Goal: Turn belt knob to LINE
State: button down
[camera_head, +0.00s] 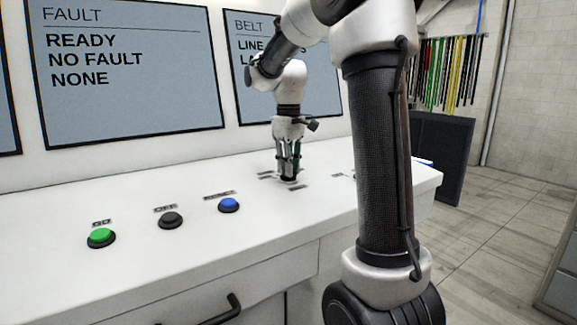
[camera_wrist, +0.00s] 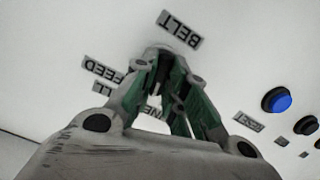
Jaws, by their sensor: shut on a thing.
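My gripper (camera_head: 289,175) points straight down at the console top (camera_head: 330,215), below the BELT screen. It is shut on the belt knob, which the fingers almost wholly hide. In the wrist view the fingertips (camera_wrist: 163,60) close together just beside the BELT label (camera_wrist: 180,29). A FEED label (camera_wrist: 103,70) and a partly covered label ending in LL lie left of the fingers. A partly hidden label, apparently LINE (camera_wrist: 153,112), shows between the fingers. I cannot see which way the knob points.
Green (camera_head: 101,237), black (camera_head: 171,219) and blue (camera_head: 229,205) buttons stand on the console, left of my gripper. The FAULT screen (camera_head: 130,100) reads READY, NO FAULT, NONE. The BELT screen (camera_head: 255,85) shows LINE and is partly hidden by my arm.

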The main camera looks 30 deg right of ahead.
jog(key=c, duration=1.4)
grip_release()
jog(key=shift+c, duration=0.2)
notch_tip(320, 180, up, 12)
